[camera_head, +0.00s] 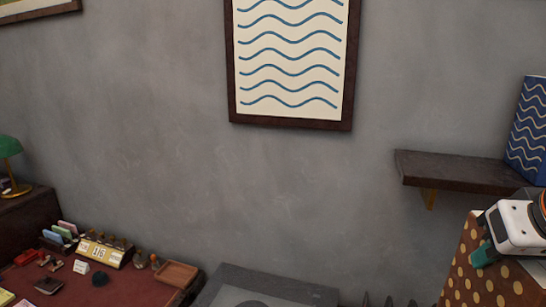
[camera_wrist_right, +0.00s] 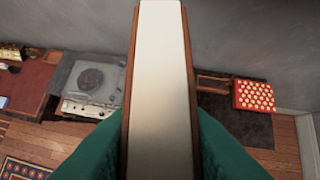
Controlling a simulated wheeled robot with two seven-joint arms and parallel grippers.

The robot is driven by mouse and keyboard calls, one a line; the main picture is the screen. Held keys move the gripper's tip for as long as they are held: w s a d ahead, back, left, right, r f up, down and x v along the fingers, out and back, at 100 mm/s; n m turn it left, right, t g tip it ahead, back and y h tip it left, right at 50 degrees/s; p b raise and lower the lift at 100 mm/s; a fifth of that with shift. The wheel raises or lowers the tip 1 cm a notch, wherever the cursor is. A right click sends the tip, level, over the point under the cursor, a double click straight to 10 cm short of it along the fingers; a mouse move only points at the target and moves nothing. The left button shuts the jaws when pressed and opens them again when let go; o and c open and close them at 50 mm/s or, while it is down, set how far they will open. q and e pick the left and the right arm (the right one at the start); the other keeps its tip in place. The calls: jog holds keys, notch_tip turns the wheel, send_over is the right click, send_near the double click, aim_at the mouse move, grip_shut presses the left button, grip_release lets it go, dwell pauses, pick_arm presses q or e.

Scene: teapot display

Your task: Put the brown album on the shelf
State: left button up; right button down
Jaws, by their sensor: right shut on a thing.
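The brown album (camera_head: 468,285), with tan dots on its cover, stands upright at the lower right of the head view, partly cut off by the frame. My right gripper (camera_head: 484,254) is shut on it, one green fingertip showing against the cover. In the right wrist view the album (camera_wrist_right: 158,75) is edge-on, pale pages between brown covers, with green fingers on both sides. The dark wooden shelf (camera_head: 440,170) is on the wall, above and behind the held album. My left gripper is out of view.
A blue album with wavy lines (camera_head: 530,130) stands at the right on the shelf; the shelf's left part is bare. A record player (camera_wrist_right: 95,82) and a red dotted thing (camera_wrist_right: 254,95) are lower down. A cluttered desk (camera_head: 150,285) is at lower left.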

jog(key=w+a+f+n, duration=0.1)
jog(key=a+f, duration=0.2)
jog(key=f, duration=0.5)
jog(key=w+a+f+y, duration=0.1)
jog(key=a+f, duration=0.2)
jog(key=f, duration=0.4)
jog(key=w+a+f+n, duration=0.1)
jog(key=a+f, duration=0.3)
jog(key=f, duration=0.4)
jog(key=d+r+m+h, duration=0.2)
jog(key=d+r+m, duration=0.2)
jog(key=d, duration=1.6)
jog(key=shift+d+r+m+g+h, duration=0.2)
jog(key=shift+d+m+g+h, duration=0.15)
jog(key=shift+m, duration=0.45)
jog(key=shift+d+f, duration=0.1)
jog(key=shift+d, duration=0.05)
jog(key=shift+f, duration=0.15)
